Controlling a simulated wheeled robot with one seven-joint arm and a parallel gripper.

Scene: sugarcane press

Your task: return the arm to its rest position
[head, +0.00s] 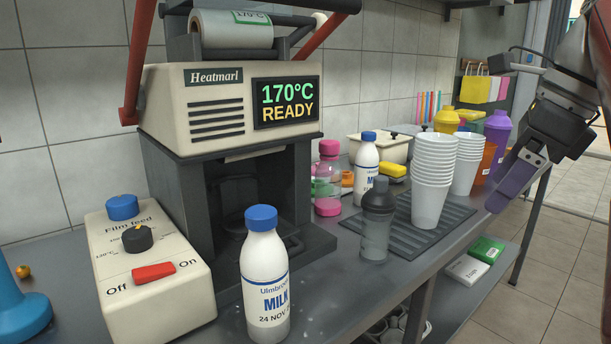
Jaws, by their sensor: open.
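My gripper (516,180) is at the right side of the head view, beyond the front edge of the counter (345,292). Its fingers point down and to the left, and nothing shows between them. My arm comes in from the upper right. The gripper is apart from the purple shaker and the stacked cups to its left. The gap between the fingers is hard to see from this angle.
A sealing machine (225,130) reads 170°C READY. A milk bottle (264,278) stands in front of it. Stacked cups (433,170), a grey shaker (376,222) and a purple shaker (495,140) stand on the counter. The floor (545,265) at right is clear.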

